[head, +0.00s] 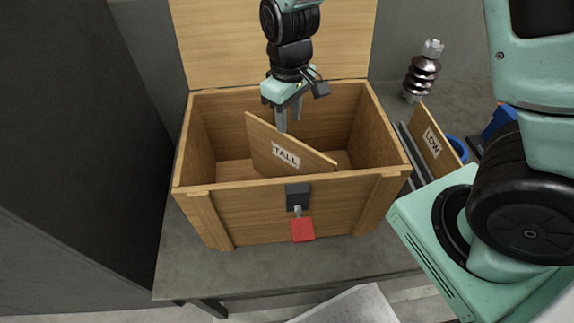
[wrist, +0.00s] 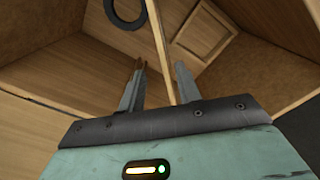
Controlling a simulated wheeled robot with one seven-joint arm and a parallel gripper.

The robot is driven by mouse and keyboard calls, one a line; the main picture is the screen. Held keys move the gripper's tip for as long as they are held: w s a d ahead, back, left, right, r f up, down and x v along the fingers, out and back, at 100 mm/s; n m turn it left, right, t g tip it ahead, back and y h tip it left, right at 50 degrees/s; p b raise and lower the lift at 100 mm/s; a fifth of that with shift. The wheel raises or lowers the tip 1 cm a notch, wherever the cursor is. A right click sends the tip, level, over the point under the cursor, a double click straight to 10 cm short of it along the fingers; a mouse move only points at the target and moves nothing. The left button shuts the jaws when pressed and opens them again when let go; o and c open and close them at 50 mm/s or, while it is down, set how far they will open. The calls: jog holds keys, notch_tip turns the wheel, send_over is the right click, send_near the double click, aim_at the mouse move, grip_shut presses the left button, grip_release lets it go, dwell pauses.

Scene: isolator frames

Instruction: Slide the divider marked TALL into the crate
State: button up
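The divider marked TALL (head: 262,140) is a wooden board with a white label. It stands inside the open wooden crate (head: 250,215), its top edge slanting down to the right and set askew to the crate walls. Its lower part is hidden by the crate's front wall. My gripper (head: 284,125) is above the crate at the divider's top edge. In the wrist view, my gripper (wrist: 158,72) is open, and the thin edge of the divider (wrist: 157,35) runs between its two fingers, with gaps visible beside it.
A divider marked LOW (head: 432,140) leans in a grey rack to the right of the crate. A ribbed insulator (head: 421,72) stands behind it. The crate's lid is raised at the back. A red-tabbed latch (head: 302,228) hangs on the front.

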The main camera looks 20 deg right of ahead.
aim_at(287, 149)
jog(key=shift+a+f+p, duration=0.15)
jog(key=shift+f+p, duration=0.1)
jog(key=shift+f, duration=2.4)
jog(key=shift+a+f+p, duration=0.1)
jog(key=shift+f+p, duration=0.15)
jog(key=shift+f, duration=2.35)
jog(key=shift+s, duration=0.1)
grip_shut()
jog(key=shift+r, duration=0.1)
